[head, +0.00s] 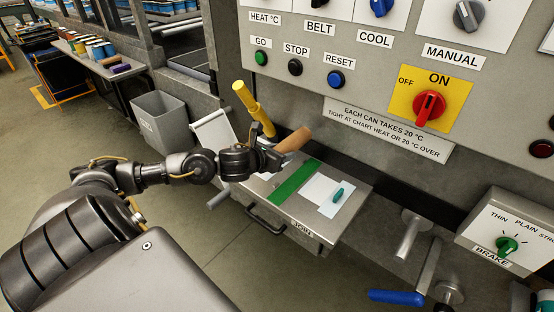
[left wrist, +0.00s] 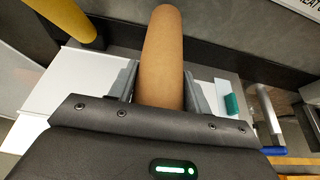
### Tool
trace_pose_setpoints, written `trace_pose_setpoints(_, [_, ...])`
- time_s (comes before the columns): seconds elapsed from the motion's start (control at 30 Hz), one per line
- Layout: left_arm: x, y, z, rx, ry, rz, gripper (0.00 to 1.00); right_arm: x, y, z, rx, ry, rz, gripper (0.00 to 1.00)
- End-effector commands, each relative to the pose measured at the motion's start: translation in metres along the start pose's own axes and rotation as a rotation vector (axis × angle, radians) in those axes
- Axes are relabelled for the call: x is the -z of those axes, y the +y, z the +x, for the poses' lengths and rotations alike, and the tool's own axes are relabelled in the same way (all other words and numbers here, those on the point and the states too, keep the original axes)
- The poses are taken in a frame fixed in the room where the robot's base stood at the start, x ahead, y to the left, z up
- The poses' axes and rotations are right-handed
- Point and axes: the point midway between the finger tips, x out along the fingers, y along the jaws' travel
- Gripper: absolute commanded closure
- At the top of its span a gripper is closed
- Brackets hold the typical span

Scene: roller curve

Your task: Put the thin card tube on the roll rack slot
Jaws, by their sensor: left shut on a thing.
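The thin card tube is a plain brown cylinder (head: 293,140), raised above the left end of the steel worktop. My left gripper (head: 274,153) is shut on it. In the left wrist view the card tube (left wrist: 162,60) sits between the two grey fingers (left wrist: 160,88), its far end sticking out well past them. A grey metal bar (head: 408,235) projects from the machine front right of the worktop, apart from the tube. I cannot tell whether it belongs to the roll rack, and no slot is clearly seen. My right gripper is not in view.
A yellow post (head: 256,108) rises close behind my left gripper. The worktop (head: 330,228) carries a green strip (head: 296,180), white sheets and a teal item (head: 338,194). A crank with a blue handle (head: 396,297) and a brake box (head: 505,240) are to the right. A grey bin (head: 160,122) stands left.

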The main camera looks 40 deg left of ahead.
Motion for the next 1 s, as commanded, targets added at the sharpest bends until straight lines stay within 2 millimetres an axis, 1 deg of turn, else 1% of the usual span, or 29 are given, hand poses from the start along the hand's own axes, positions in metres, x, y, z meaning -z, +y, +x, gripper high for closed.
trace_pose_setpoints(0.03, [-0.004,-0.012,-0.009,0.006,-0.004,0.002,0.78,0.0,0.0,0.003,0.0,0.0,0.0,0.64])
trace_pose_setpoints(0.1, [-0.007,-0.027,-0.021,0.006,-0.005,0.0,0.78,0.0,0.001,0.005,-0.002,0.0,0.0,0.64])
trace_pose_setpoints(0.2, [-0.013,-0.044,-0.035,0.004,-0.004,0.001,0.78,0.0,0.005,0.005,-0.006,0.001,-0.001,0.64])
trace_pose_setpoints(0.3, [-0.017,-0.059,-0.047,0.004,-0.003,-0.001,0.78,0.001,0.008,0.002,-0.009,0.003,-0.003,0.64])
trace_pose_setpoints(0.4, [-0.019,-0.068,-0.055,0.002,-0.002,-0.001,0.78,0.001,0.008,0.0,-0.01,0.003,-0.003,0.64])
trace_pose_setpoints(0.6, [-0.02,-0.076,-0.061,0.0,-0.001,0.001,0.78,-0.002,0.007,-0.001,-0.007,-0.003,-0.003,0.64])
trace_pose_setpoints(0.77, [-0.02,-0.077,-0.061,-0.001,0.0,0.0,0.78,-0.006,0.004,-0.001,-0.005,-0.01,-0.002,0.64])
trace_pose_setpoints(1.0, [-0.019,-0.074,-0.061,0.006,0.0,0.005,0.78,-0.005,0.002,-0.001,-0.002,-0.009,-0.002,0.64])
